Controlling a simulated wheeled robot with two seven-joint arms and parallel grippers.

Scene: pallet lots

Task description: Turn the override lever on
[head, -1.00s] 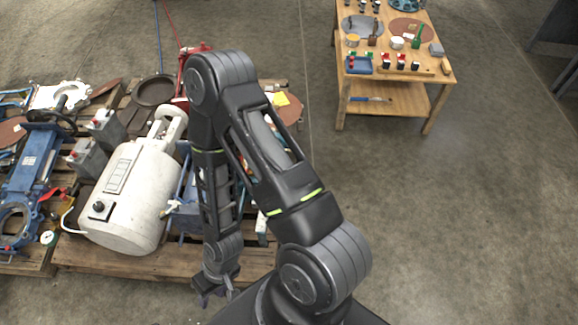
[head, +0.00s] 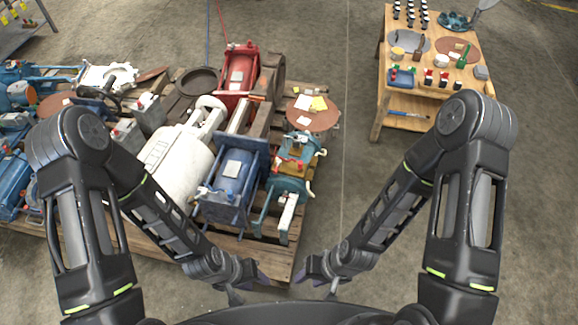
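I cannot tell for sure which part is the override lever. A teal valve unit (head: 287,188) with a yellow top, small red parts and a pale bar (head: 287,216) stands at the pallet's right side. A blue-framed unit (head: 232,180) is just left of it. A red unit (head: 240,72) with an orange-red bar across its front stands farther back. My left gripper (head: 252,287) is by the pallet's near edge, its fingers apart and empty. My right gripper (head: 318,279) is to its right, over the floor, also spread and empty. Neither touches a unit.
A wooden pallet (head: 262,250) carries a white tank (head: 178,160), a dark round pan (head: 198,81) and a brown disc (head: 314,113) with papers. A wooden table (head: 378,118) with small items stands at the back right. The floor (head: 345,165) between them is clear.

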